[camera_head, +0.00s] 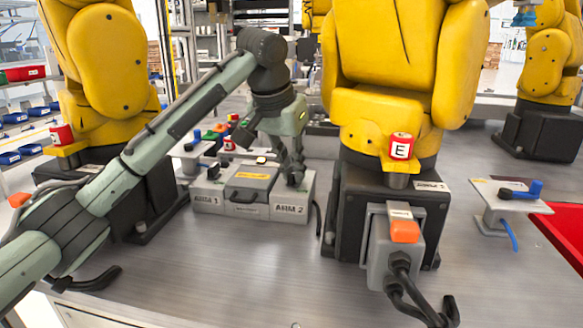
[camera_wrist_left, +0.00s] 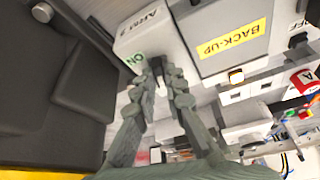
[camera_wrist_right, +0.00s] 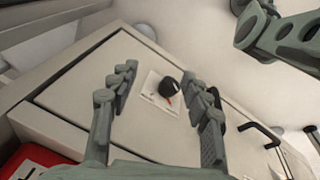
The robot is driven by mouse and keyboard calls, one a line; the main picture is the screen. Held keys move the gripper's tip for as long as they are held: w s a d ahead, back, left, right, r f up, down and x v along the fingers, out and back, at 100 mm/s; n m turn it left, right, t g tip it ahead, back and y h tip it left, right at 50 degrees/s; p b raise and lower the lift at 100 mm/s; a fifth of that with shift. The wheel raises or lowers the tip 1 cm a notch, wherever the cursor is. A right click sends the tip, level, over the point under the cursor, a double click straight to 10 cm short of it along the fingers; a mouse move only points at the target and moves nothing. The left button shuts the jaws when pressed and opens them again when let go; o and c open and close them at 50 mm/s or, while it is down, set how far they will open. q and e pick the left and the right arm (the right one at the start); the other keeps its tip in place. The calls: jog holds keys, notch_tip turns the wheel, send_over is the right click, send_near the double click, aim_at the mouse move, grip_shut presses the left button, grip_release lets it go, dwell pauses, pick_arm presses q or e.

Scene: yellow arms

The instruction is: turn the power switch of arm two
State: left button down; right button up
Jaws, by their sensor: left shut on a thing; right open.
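The grey box labelled ARM 2 (camera_head: 291,209) stands on the metal bench in the head view. Its pale housing (camera_wrist_left: 140,35) shows in the left wrist view, with a green ON mark beside the fingertips. My left gripper (camera_head: 294,172) reaches down onto the top of this box. Its fingers (camera_wrist_left: 162,72) are shut on the power switch, which they mostly hide, so its setting cannot be read. My right gripper (camera_wrist_right: 160,78) is open in the right wrist view. A black knob with a red mark (camera_wrist_right: 168,88) appears between its fingers, on a pale panel.
A box with a yellow BACK-UP label (camera_wrist_left: 232,38) adjoins the ARM 2 box, and the ARM 1 box (camera_head: 207,204) is left of it. A yellow arm's dark base (camera_head: 345,215) stands to the right, with an orange-topped connector (camera_head: 405,232). The front bench is mostly clear.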

pick_arm(q)
jog(key=shift+r+n+y, duration=0.1)
jog(key=shift+n+y, duration=0.5)
jog(key=shift+n, duration=1.1)
jog(key=shift+t, duration=0.3)
jog(key=c, duration=1.6)
grip_release()
jog(key=v, duration=1.2)
jog(key=shift+d, duration=0.15)
